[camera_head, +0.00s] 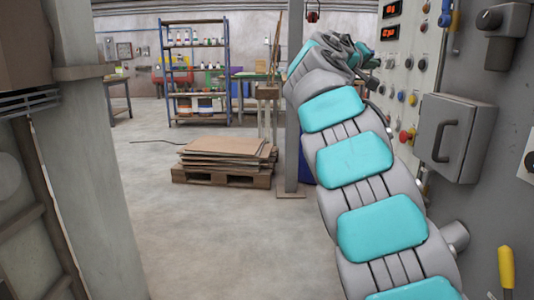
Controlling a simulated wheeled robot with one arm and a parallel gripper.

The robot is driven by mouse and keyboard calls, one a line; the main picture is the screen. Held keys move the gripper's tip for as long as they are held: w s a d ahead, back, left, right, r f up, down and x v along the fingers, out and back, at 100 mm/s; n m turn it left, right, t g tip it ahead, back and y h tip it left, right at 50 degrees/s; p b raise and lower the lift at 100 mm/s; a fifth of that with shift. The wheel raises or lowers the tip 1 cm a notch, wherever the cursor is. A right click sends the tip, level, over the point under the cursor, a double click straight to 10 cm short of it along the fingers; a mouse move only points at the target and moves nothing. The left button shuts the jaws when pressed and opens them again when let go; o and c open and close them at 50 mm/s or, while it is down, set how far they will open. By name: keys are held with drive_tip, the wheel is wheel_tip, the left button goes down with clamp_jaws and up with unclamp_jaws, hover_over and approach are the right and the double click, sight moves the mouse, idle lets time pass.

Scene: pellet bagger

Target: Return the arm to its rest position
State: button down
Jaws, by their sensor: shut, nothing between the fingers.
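My arm, grey with teal pads, reaches from the bottom right up and away along the front of the grey machine. My gripper (369,60) is at its far end, small and partly hidden behind the arm's own wrist, close to the control panel (402,75). The gripper is shut and nothing shows in it. I cannot tell whether it touches the panel. The panel carries red number displays (391,9), several knobs and coloured buttons, and a red button (406,135).
A grey box with a handle (455,137) and a yellow-handled lever (506,267) stick out from the machine at right. A grey post (293,150) stands behind the arm. A pallet with flat cardboard (225,160) lies left of it. The middle floor (220,235) is clear.

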drive_tip(key=s+d+f+m+g+y, duration=0.15)
drive_tip(key=s+f+g, duration=0.25)
drive_tip(key=s+f, duration=0.75)
drive_tip(key=s+d+f+g+y, duration=0.2)
drive_tip(key=s+f+g+y, duration=0.1)
drive_tip(key=s+f, duration=0.8)
drive_tip(key=s+a+f+g+y, duration=0.2)
drive_tip(key=s+a+f, duration=0.3)
drive_tip(key=s+f, duration=0.3)
drive_tip(key=s+a+f+g+y, duration=0.2)
drive_tip(key=s+a+f, duration=0.4)
drive_tip(key=s, duration=0.8)
drive_tip(key=s+a+f+g+y, duration=0.3)
drive_tip(key=s+a+f, duration=0.2)
drive_tip(key=s+f, duration=0.5)
drive_tip(key=shift+s+a+f+n+y, duration=0.15)
drive_tip(key=shift+s+f+n+y, duration=0.25)
drive_tip(key=shift+f, duration=0.45)
drive_tip(key=shift+a, duration=0.1)
